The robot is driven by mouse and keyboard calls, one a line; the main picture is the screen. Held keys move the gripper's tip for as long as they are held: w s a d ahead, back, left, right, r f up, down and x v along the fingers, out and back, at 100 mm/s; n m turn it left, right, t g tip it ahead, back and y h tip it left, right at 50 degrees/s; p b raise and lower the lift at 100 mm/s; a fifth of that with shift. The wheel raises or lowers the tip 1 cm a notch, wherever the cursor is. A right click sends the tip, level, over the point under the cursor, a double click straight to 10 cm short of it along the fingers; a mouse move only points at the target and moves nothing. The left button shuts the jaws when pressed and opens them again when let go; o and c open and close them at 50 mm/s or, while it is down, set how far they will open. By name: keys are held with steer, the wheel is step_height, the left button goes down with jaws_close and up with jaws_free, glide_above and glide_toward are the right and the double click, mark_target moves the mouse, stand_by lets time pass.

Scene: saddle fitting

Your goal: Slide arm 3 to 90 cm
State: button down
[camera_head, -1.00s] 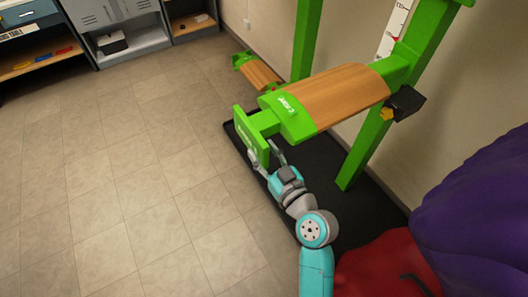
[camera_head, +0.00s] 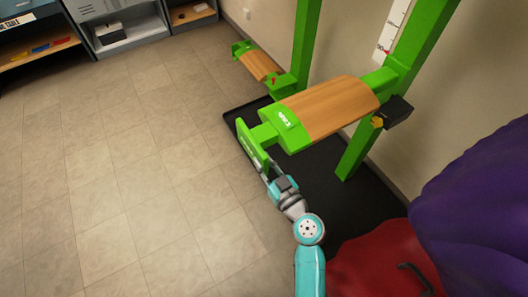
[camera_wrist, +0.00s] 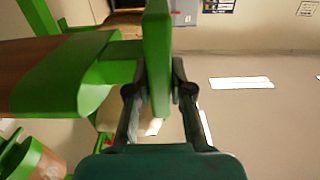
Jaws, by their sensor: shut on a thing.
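A green arm with a wooden top (camera_head: 330,108) juts from a green upright post (camera_head: 372,140) toward the left. A label on its green front is too blurred to read. My gripper (camera_head: 266,170) is shut on the upright green end plate (camera_head: 250,146). In the wrist view the fingers of my gripper (camera_wrist: 158,95) lie on either side of this plate (camera_wrist: 157,60). A white scale with red marks (camera_head: 393,30) stands behind the post; its numbers are too small to read.
A lower green and wood arm (camera_head: 258,65) is behind, to the left. A black mat (camera_head: 312,178) lies under the rack. Purple (camera_head: 475,205) and red (camera_head: 375,265) shapes fill the lower right. Shelving (camera_head: 125,38) stands at the back left. The tiled floor at left is clear.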

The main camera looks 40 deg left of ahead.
steer(key=shift+f, duration=0.25)
steer(key=c, duration=1)
jaws_free()
steer(key=shift+c, duration=0.2)
steer(key=shift+r, duration=0.1)
steer(key=v, duration=1.2)
